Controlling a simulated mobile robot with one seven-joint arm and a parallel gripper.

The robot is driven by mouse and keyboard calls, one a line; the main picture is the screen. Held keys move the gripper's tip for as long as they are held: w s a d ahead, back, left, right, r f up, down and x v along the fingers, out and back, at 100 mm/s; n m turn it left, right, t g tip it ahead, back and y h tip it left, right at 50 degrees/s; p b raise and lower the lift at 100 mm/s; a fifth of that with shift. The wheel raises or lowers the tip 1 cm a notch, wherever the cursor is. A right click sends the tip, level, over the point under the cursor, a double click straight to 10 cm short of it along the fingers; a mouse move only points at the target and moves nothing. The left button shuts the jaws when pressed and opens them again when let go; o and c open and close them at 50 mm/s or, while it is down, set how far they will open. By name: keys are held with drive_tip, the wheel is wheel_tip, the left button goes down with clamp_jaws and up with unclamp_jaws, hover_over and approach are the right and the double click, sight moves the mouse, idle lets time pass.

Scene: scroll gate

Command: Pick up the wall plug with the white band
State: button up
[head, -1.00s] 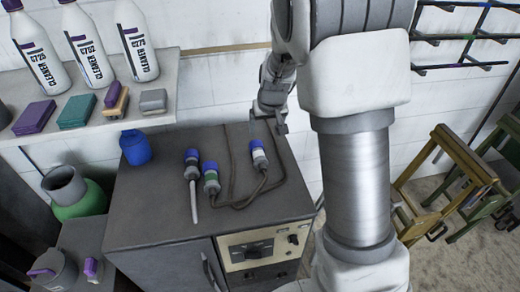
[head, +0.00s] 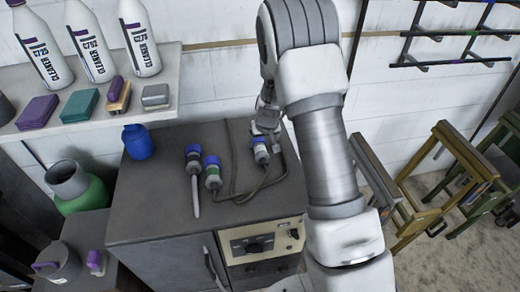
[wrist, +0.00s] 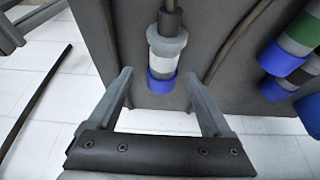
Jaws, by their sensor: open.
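The wall plug with the white band (head: 261,153) lies on the dark cabinet top, grey with a blue end and a cable from its other end. In the wrist view the plug (wrist: 164,58) shows its white band and blue end between my fingertips. My gripper (wrist: 158,75) is open and holds nothing; its fingers are on either side of the plug's blue end, and I cannot tell the height gap. In the head view my gripper (head: 268,130) is at the plug's far end, partly hidden by my arm.
A cable (head: 240,192) loops across the cabinet top (head: 150,205). A blue jar (head: 137,142) stands at the back left, below a shelf (head: 75,125) with bottles and sponges.

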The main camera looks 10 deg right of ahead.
sight(260, 147)
drive_tip(key=shift+a+x, duration=0.15)
drive_tip(key=shift+x, duration=0.95)
drive_tip(key=shift+a+x, duration=0.1)
drive_tip(key=shift+x, duration=0.95)
drive_tip(key=shift+s, duration=0.15)
clamp_jaws()
